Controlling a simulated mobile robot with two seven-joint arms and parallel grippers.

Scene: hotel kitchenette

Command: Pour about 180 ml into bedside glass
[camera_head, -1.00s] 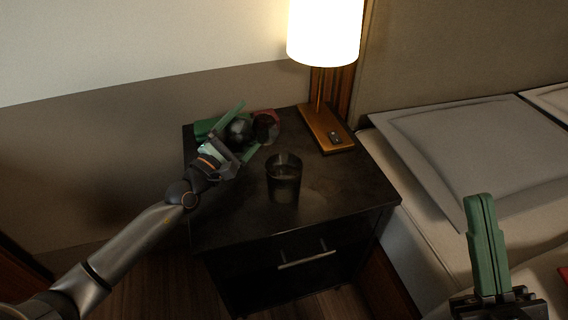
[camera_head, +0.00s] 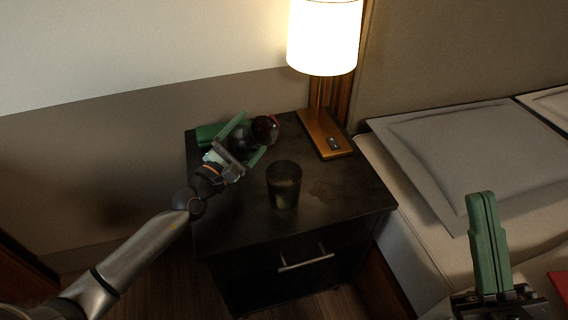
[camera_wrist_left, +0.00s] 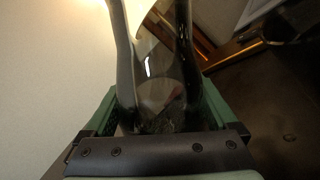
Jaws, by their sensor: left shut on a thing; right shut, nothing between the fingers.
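The bedside glass (camera_head: 284,190), a dark see-through tumbler, stands upright on the black nightstand (camera_head: 340,200). Its fill level is too dark to tell. My left gripper (camera_head: 252,133) is shut on a dark, see-through carafe (camera_head: 241,138), behind and left of the glass. The carafe's round end (camera_head: 265,130) points right, apart from the glass. In the left wrist view, the clear carafe (camera_wrist_left: 165,85) fills the space between the green fingers. No stream of liquid shows. My right gripper (camera_head: 485,240) is shut and empty at the lower right, over the bed side.
A lit lamp (camera_head: 324,40) stands on a wooden base (camera_head: 325,137) at the nightstand's back right. A green object (camera_head: 208,133) lies at its back left. The bed with grey pillows (camera_head: 460,165) adjoins on the right. The nightstand top right of the glass is clear.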

